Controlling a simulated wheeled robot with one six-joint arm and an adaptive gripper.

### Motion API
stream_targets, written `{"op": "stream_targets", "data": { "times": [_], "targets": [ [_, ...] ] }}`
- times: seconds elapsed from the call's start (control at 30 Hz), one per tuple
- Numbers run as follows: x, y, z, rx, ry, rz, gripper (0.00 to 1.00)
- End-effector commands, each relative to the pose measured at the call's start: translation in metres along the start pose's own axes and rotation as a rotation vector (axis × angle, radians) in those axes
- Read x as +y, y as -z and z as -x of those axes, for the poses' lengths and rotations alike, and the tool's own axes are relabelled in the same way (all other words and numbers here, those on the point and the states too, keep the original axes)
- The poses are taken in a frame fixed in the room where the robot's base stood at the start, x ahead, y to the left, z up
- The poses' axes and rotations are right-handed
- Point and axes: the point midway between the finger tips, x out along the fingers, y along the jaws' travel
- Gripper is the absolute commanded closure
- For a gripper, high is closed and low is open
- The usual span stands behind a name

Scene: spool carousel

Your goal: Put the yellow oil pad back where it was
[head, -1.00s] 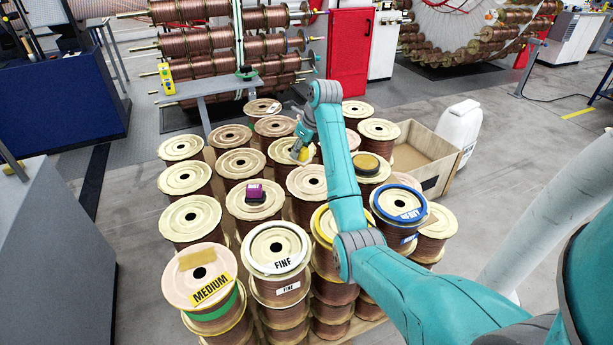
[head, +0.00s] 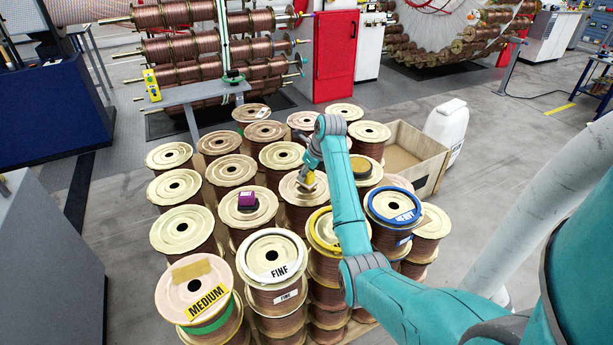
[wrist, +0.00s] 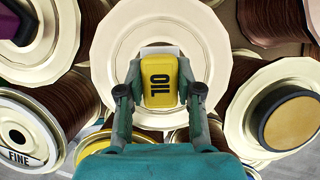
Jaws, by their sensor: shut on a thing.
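The yellow oil pad (wrist: 160,82), marked OIL, is held between the two fingers of my gripper (wrist: 160,92) in the wrist view. In the head view my gripper (head: 307,178) and the pad (head: 307,180) are over a cream spool (head: 290,190) in the middle of the group. In the wrist view this spool's pale top (wrist: 115,40) lies behind the pad. I cannot tell whether the pad touches it. A spool with a dark ring and a tan disc (head: 361,167) stands to the right, also seen in the wrist view (wrist: 292,122).
A purple block (head: 246,200) sits on a spool to the left. Spools labelled MEDIUM (head: 208,300), FINE (head: 279,270) and HEAVY (head: 402,212) stand in front. An open cardboard box (head: 420,150) and a white canister (head: 446,128) are at the right. Spools surround my gripper closely.

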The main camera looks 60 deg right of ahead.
Motion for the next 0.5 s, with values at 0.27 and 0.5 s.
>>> {"op": "stream_targets", "data": {
  "times": [0.27, 0.5],
  "targets": [
    [0.0, 0.0036, -0.009, -0.001, 0.0, 0.001, 0.93],
    [0.0, 0.0048, -0.0116, 0.0, 0.0, 0.001, 0.55]
  ]
}}
